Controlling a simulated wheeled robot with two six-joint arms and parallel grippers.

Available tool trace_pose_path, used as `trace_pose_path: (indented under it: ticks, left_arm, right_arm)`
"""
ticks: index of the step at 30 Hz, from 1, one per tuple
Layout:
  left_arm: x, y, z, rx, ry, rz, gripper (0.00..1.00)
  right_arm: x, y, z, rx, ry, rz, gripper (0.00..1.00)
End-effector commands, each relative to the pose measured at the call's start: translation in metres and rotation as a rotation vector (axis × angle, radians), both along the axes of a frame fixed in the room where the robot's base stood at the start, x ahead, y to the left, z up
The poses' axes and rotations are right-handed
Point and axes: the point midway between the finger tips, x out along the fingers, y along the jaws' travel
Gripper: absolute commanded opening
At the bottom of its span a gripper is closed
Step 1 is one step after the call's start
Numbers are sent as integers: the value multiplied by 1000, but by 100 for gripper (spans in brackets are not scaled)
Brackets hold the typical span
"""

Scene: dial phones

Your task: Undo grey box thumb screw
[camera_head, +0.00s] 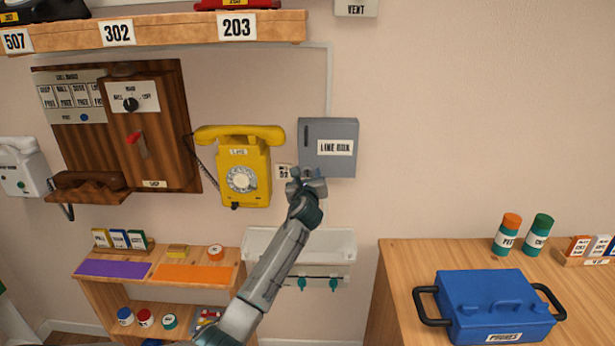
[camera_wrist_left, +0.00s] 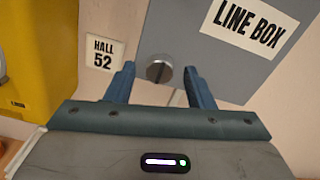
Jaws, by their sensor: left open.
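The grey box (camera_head: 318,133), labelled LINE BOX, is fixed to the wall right of the yellow phone. It also shows in the left wrist view (camera_wrist_left: 205,45). Its round metal thumb screw (camera_wrist_left: 159,68) is at the box's lower edge, in the left wrist view. My left gripper (camera_head: 306,176) is just below the box in the head view. In the left wrist view my left gripper (camera_wrist_left: 160,85) is open, with one finger on each side of the screw and a gap to it. In the head view the gripper hides the screw. My right gripper is not in view.
The yellow phone (camera_head: 243,168) hangs close left of the box, with a HALL 52 label (camera_wrist_left: 101,53) between. A white wall tray (camera_head: 343,246) with teal hooks is below. A blue case (camera_head: 494,309) stands on the right-hand table. The wall right of the box is clear.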

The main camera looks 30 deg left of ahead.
Motion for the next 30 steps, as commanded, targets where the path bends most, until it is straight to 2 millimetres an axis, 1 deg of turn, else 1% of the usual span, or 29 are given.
trace_pose_path:
  ticks: [4,5,9,11,12,18,23,30]
  left_arm:
    - [0,0,0,0,0,0,48]
    - [0,0,0,0,0,0,46]
    - [0,0,0,1,1,0,19]
    - [0,0,0,1,1,0,7]
    - [0,0,0,1,1,0,4]
    - [0,0,0,-9,-5,0,4]
    - [0,0,0,-49,-30,0,4]
    - [0,0,0,-184,-114,0,4]
  right_arm:
    - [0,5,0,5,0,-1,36]
    - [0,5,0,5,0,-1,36]
    - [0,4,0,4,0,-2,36]
    - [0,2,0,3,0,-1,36]
    - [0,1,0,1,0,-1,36]
    - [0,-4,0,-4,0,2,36]
    - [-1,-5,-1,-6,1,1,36]
    - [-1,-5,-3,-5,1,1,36]
